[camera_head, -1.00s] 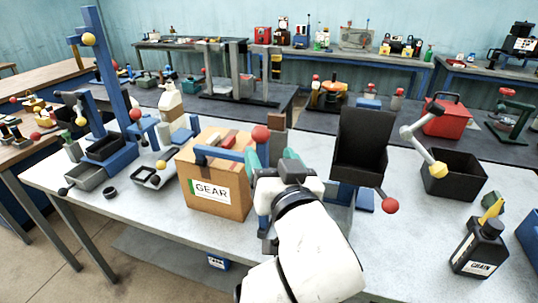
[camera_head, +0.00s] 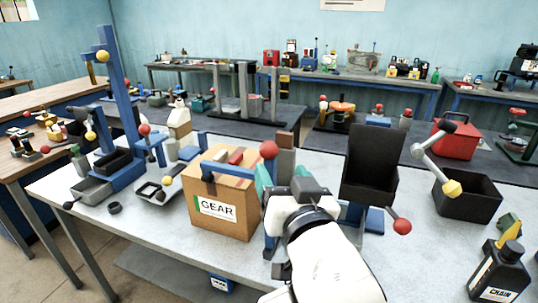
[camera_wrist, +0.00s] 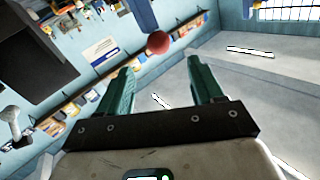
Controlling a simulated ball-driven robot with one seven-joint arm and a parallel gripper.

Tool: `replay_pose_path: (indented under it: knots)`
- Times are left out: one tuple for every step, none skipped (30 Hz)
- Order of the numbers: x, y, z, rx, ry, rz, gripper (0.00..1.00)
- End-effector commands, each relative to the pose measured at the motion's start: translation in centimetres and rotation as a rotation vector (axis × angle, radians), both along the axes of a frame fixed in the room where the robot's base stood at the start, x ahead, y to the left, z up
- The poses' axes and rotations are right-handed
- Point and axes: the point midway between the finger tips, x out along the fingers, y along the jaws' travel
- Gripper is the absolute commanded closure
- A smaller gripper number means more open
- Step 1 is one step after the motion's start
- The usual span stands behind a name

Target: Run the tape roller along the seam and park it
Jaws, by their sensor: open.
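A brown carton labelled GEAR (camera_head: 222,212) stands on the pale bench in the head view. A blue bar (camera_head: 228,172) runs over its top and ends near a red ball knob (camera_head: 268,150); I take this for the tape roller, but cannot be sure. The seam is not clear to see. My gripper (camera_head: 282,174) is beside the carton's right side, partly hidden by my own white wrist. In the wrist view its teal fingers (camera_wrist: 160,82) are apart with nothing between them. A red ball (camera_wrist: 158,42) shows beyond the fingertips, not touching them.
A black hopper (camera_head: 372,165) with a red-knobbed lever stands close to the right of my gripper. Further right are a black bin (camera_head: 466,205) and a black bottle (camera_head: 497,272). Blue lever stands and a tray (camera_head: 157,190) are left of the carton. Front bench edge is clear.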

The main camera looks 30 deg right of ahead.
Motion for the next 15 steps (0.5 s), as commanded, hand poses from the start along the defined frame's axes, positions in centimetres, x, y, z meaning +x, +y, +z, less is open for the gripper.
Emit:
replay_pose_path:
  knots:
    - [-0.1,-0.2,-0.2,-0.002,0.001,-0.004,0.33]
    - [-0.2,-0.2,-0.2,-0.002,0.003,-0.004,0.33]
    - [-0.2,-0.1,-0.2,-0.003,0.004,-0.003,0.33]
    - [-0.2,-0.1,-0.2,-0.003,0.005,-0.002,0.33]
    - [-0.2,-0.1,-0.2,-0.004,0.005,-0.001,0.33]
    - [-0.2,-0.1,-0.2,-0.005,0.005,-0.001,0.33]
    - [-0.1,-0.1,-0.2,-0.005,0.005,-0.001,0.33]
    - [0.1,-0.2,-0.2,-0.005,0.005,-0.001,0.33]
    - [0.4,-0.2,-0.1,-0.006,0.005,-0.001,0.33]
    - [0.7,-0.3,-0.1,-0.007,0.006,-0.001,0.33]
    - [1.0,-0.4,-0.1,-0.007,0.006,-0.002,0.33]
    - [1.6,-0.6,-0.1,-0.007,0.006,-0.001,0.33]
    - [2.0,-0.8,-0.1,-0.007,0.006,-0.002,0.33]
    - [2.5,-1.0,0.0,-0.007,0.006,-0.002,0.33]
    - [3.2,-1.2,0.0,-0.009,0.008,-0.002,0.33]
